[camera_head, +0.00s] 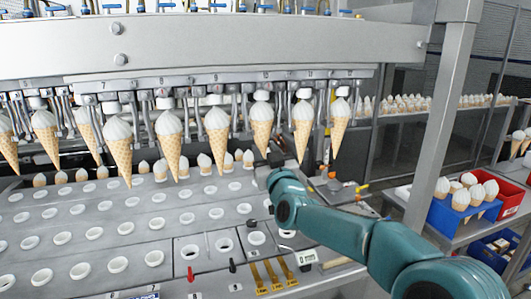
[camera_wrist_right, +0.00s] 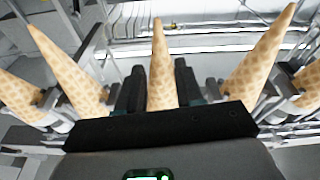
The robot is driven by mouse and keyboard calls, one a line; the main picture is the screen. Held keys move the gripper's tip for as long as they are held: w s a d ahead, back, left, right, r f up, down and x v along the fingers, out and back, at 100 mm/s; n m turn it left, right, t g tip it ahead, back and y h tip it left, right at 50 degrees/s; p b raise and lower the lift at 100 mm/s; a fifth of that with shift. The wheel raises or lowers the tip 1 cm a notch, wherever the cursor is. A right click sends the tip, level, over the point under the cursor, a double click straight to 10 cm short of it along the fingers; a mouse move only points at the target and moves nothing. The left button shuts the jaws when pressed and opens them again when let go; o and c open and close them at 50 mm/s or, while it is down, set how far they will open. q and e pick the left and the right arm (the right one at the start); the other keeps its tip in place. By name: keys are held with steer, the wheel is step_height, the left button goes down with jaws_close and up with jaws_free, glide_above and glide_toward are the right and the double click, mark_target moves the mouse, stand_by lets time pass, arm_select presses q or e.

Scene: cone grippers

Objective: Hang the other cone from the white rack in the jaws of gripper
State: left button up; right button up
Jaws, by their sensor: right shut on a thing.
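My right gripper (camera_head: 270,162) reaches up under the row of hanging cones, its fingers mostly hidden behind my arm in the head view. In the wrist view my right gripper (camera_wrist_right: 160,88) has a black finger on each side of a waffle cone (camera_wrist_right: 158,50) and is shut on it. This cone (camera_head: 262,128) is upright, white top up, in line with the hanging row under the overhead bar. I cannot tell whether the station jaws above grip it. The pale rack (camera_head: 120,225) with rows of white-rimmed holes lies below, several cones standing at its back. My left gripper is not in view.
Neighbouring hanging cones (camera_head: 303,125) (camera_head: 217,128) flank the held cone closely. A metal post (camera_head: 425,120) stands at right. Blue (camera_head: 447,215) and red (camera_head: 507,197) bins with cones are at far right. Small tools (camera_head: 275,275) lie at the rack's front.

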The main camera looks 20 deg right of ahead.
steer(key=shift+f+b, duration=0.3)
steer(key=shift+b, duration=0.15)
stand_by(0.6)
steer(key=o, duration=1.1)
steer(key=shift+o, duration=0.2)
steer(key=shift+s+f+b, duration=0.2)
steer(key=shift+s+b, duration=0.25)
steer(key=shift+b, duration=0.05)
steer(key=shift+r+b+v, duration=0.15)
steer(key=shift+b+v, duration=0.4)
steer(key=shift+v, duration=0.25)
steer(key=shift+r+b+v, duration=0.2)
steer(key=shift+b+v, duration=0.35)
steer(key=shift+v, duration=0.2)
steer(key=s+b, duration=0.2)
steer(key=s, duration=0.3)
steer(key=shift+s+d+r, duration=0.1)
